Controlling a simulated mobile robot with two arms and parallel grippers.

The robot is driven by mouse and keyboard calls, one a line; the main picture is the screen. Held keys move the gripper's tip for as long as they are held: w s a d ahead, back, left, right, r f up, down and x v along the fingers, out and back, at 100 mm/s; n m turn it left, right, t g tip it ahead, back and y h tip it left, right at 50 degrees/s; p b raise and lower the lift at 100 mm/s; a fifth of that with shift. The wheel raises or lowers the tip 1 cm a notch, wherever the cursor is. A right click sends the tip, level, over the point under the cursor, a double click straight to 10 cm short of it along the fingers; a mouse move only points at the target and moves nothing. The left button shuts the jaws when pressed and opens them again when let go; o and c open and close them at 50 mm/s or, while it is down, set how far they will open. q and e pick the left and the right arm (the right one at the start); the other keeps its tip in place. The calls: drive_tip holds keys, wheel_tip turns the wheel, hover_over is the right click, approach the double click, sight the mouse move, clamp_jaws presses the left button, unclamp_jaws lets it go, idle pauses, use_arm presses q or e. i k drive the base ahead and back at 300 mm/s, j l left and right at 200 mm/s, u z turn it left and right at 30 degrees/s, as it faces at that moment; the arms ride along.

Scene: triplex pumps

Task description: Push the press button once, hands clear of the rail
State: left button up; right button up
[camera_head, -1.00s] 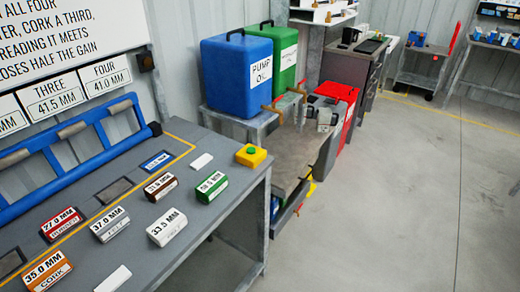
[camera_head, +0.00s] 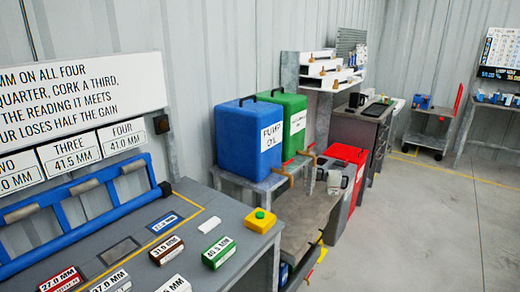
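The press button is a green button on a yellow box (camera_head: 260,219), at the far right corner of the grey bench (camera_head: 236,242). Nothing touches it. The blue rail (camera_head: 80,222) runs along the back left of the bench, with grey rollers or pads on it. Neither of my grippers is in the view.
Labelled blocks lie on the bench, including a green one (camera_head: 219,252), a brown one (camera_head: 167,250) and a blue one (camera_head: 164,223). A blue pump oil container (camera_head: 248,140) and a green container (camera_head: 292,120) stand behind. Open floor (camera_head: 420,235) lies to the right.

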sight(259, 216)
drive_tip(key=i+l+u, duration=1.1)
drive_tip(key=l, duration=0.15)
drive_tip(key=k, duration=0.05)
